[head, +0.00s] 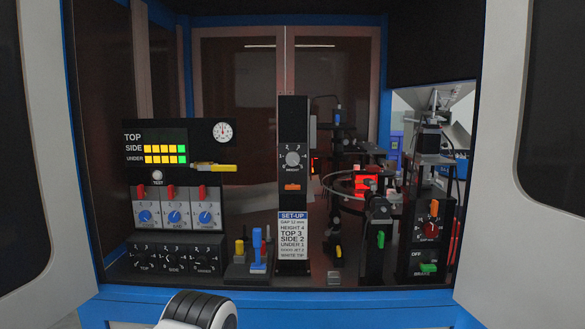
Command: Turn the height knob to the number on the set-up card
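The height knob (293,158) is a round grey knob on the front of a tall black post (293,115), with a ring of small numbers around it. Its pointer is too small to read. An orange lever (292,187) sits below it on the same post. The set-up card (293,240) is white with a blue heading, at the foot of the post, and reads HEIGHT 4. It also lists TOP 3, SIDE 2 and UNDER 1. Neither of my grippers shows; a white and dark part of my arm (190,312) comes in at the bottom.
Left of the post stands a black panel (160,190) with lamps, red switches and blue knobs. A yellow-handled item (214,167) juts from its right side. Small blue and yellow pieces (257,240) stand between. Right are a ring (350,185) and a red knob (431,229). Open doors flank the cabinet.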

